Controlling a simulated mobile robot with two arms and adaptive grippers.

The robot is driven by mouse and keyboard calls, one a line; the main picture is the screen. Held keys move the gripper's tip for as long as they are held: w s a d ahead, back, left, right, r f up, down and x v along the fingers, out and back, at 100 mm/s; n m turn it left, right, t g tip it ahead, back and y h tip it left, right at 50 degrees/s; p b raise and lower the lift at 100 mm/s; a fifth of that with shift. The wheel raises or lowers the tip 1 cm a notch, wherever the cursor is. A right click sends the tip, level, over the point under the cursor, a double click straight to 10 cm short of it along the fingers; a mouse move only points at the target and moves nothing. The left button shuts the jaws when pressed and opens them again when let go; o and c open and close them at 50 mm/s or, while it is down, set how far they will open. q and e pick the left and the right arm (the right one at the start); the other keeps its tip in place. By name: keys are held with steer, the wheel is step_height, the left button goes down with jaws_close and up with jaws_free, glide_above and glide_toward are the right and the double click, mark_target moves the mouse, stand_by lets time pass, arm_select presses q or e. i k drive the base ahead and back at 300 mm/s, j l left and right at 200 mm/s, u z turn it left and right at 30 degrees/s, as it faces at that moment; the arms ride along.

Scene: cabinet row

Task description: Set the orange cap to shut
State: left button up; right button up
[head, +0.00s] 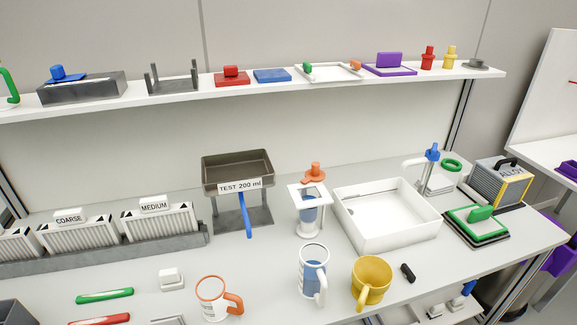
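The orange cap (315,171) is in the middle of the head view. It has a round knob on top and a flat orange flange below, and sits above the square white top plate of a white dispenser (308,226). Something blue shows inside the dispenser's body. I cannot tell from this view whether the cap is open or shut. Neither of my grippers is in view.
A white basin (386,236) stands close on the dispenser's right. A grey tray stand marked TEST 200 ml (238,172) is on its left. A white-blue mug (312,273), a yellow mug (371,281) and an orange-rimmed mug (212,300) stand in front. A loaded shelf (130,103) runs above.

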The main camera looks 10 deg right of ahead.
mark_target(315, 174)
steer(key=l+u, duration=0.4)
steer(key=l, duration=0.4)
steer(key=l+u, duration=0.35)
steer(key=l, duration=0.5)
steer(key=i+l, duration=0.15)
steer(key=l, duration=0.2)
steer(key=i+l, duration=0.1)
steer(key=l, duration=0.2)
steer(key=i+l, duration=0.15)
steer(key=l, duration=0.2)
steer(key=i, duration=0.1)
